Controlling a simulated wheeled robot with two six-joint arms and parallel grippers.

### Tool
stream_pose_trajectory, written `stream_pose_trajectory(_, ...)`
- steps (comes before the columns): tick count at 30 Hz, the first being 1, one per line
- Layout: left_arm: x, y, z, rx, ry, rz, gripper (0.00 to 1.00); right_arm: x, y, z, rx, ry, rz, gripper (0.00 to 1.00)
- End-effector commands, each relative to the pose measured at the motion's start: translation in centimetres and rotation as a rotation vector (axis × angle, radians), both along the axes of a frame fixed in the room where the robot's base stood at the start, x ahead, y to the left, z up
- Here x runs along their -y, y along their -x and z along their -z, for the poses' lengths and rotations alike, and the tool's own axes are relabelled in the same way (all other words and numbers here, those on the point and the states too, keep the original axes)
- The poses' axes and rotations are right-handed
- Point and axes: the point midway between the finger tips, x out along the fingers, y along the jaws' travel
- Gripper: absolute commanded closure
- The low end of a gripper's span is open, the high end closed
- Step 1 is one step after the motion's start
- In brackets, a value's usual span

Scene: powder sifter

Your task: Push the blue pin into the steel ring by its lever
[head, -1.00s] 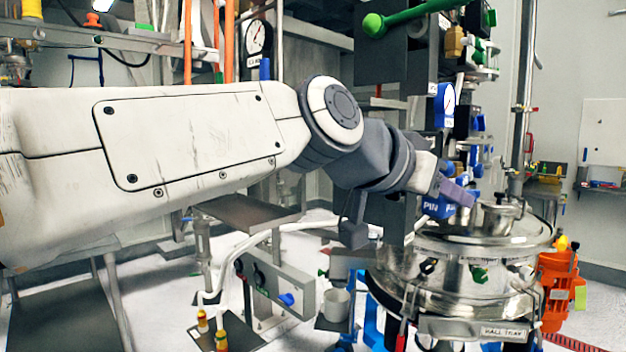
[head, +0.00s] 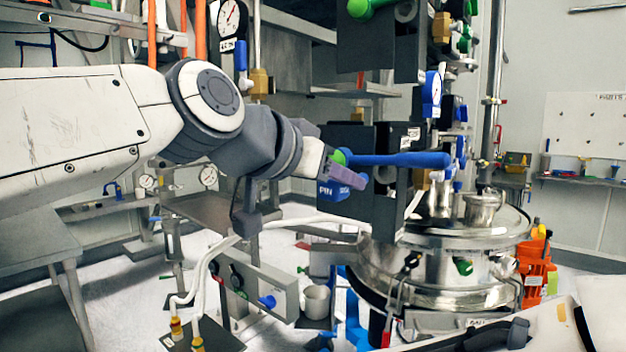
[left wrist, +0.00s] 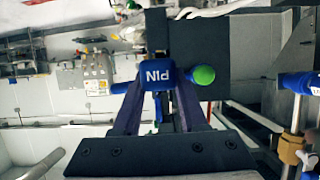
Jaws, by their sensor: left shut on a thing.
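The blue pin's lever block, marked PIN (head: 338,192), is between the fingers of my left gripper (head: 347,177). In the left wrist view the two dark fingers flank the PIN block (left wrist: 160,75) on both sides, and the gripper is shut on it. A green knob (left wrist: 203,75) sticks out to the right of the block there. In the head view a blue bar (head: 400,159) runs to the right behind the fingertips. I cannot make out the steel ring clearly, nor how deep the pin sits. My right gripper is not in view.
A steel vessel with a round lid (head: 400,240) stands right of the gripper. Dark plates (head: 390,205) stand close behind the fingers. A grey control box (head: 262,285) and a metal cup (head: 317,300) are lower down. An orange container (head: 535,265) is at the right.

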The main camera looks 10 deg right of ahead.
Motion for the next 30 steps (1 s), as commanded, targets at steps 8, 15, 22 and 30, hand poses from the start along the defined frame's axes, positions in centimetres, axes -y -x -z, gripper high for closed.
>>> stream_pose_trajectory(8, 2.1, -1.6, -0.2, -0.002, -0.001, 0.001, 1.0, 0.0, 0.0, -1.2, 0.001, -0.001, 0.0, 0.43)
stream_pose_trajectory(15, 3.7, -2.9, -0.2, 0.0, -0.001, 0.0, 1.0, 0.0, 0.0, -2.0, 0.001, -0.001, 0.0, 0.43)
stream_pose_trajectory(22, 4.4, -3.4, -0.1, 0.001, -0.001, 0.0, 1.0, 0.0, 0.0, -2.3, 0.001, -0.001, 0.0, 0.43)
stream_pose_trajectory(30, 4.5, -3.5, -0.1, 0.001, 0.0, 0.0, 1.0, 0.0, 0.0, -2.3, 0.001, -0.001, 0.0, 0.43)
